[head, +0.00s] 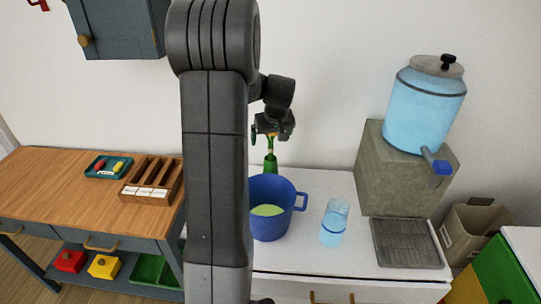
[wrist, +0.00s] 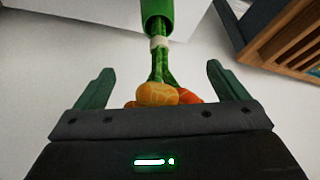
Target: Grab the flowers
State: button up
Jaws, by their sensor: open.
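The flowers show in the wrist view as orange and yellow blooms (wrist: 158,94) on green stems with a pale band. The stems run into the mouth of a green vase (wrist: 157,12). My gripper (wrist: 158,82) is open, with one green finger on each side of the stems and the blooms close to its palm. Neither finger appears to touch them. In the head view my gripper (head: 271,133) points down just above the green vase (head: 270,163), which stands behind the blue pot (head: 268,193). The vase's lower part is hidden by the pot, and the blooms are mostly hidden by my gripper.
A clear blue cup (head: 334,222) stands right of the pot on the white counter (head: 300,262). A water dispenser (head: 425,105) on a stone block stands further right, with a drip tray (head: 407,243). A wooden table (head: 65,190) with a slotted box (head: 152,180) is at left.

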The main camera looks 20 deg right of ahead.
jog(key=c, duration=1.3)
jog(key=shift+c, duration=0.4)
jog(key=shift+r, duration=0.15)
